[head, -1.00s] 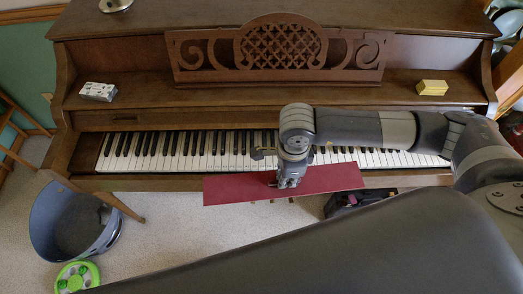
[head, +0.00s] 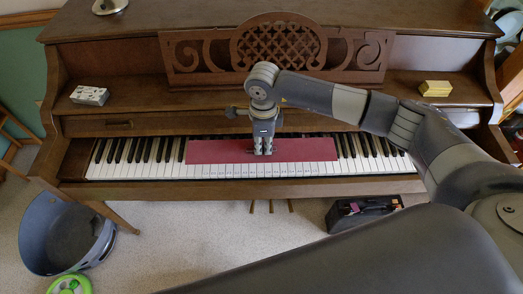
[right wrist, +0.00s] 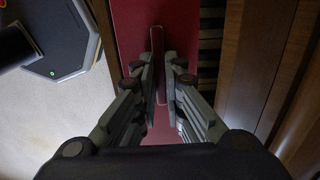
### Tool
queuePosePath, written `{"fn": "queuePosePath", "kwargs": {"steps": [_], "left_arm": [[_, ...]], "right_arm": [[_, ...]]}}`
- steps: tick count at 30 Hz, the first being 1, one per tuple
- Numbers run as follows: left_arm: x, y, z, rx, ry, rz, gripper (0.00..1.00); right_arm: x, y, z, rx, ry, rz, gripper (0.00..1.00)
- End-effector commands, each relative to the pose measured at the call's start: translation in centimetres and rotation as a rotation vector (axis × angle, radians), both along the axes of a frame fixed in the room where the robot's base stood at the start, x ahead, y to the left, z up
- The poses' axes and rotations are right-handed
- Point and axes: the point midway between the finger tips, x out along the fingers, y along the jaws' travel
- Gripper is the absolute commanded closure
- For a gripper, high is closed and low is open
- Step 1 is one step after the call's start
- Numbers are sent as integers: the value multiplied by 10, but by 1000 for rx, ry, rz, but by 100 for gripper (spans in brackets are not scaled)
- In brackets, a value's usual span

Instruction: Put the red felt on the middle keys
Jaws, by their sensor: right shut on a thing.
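The red felt (head: 212,152) is a long flat strip, lying lengthwise along the piano keys (head: 262,170) in the head view. It covers the rear part of the middle keys from above, and the white key fronts show below it. I cannot tell whether it touches the keys. My right gripper (head: 263,151) points down at the felt's middle. In the right wrist view, its fingers (right wrist: 161,80) are closed on a thin raised ridge along the felt (right wrist: 136,35). My left gripper is not in view.
The carved music stand (head: 275,50) rises behind the keys. A white box (head: 89,95) and a yellow block (head: 435,89) sit on the piano's ledge. A blue-grey bin (head: 40,235) and a black case (head: 345,218) stand on the floor.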

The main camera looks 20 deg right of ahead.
Motion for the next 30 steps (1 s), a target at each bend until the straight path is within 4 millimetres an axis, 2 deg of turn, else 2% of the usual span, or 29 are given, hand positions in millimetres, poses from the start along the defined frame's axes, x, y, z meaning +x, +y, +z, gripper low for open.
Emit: {"fn": "queuePosePath", "kwargs": {"steps": [5,9,11,23,24,27,30], "left_arm": [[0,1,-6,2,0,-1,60],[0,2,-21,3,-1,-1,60],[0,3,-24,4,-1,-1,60],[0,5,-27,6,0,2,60],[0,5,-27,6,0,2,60],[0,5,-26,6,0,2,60],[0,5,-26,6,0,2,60]], "right_arm": [[11,2,-1,2,-2,1,100],[9,1,-28,1,3,0,100],[10,2,-35,2,1,0,100],[10,1,-39,1,0,1,100],[10,1,-39,2,-1,1,88],[10,1,-38,1,0,1,70],[10,1,-39,1,1,1,70]]}}
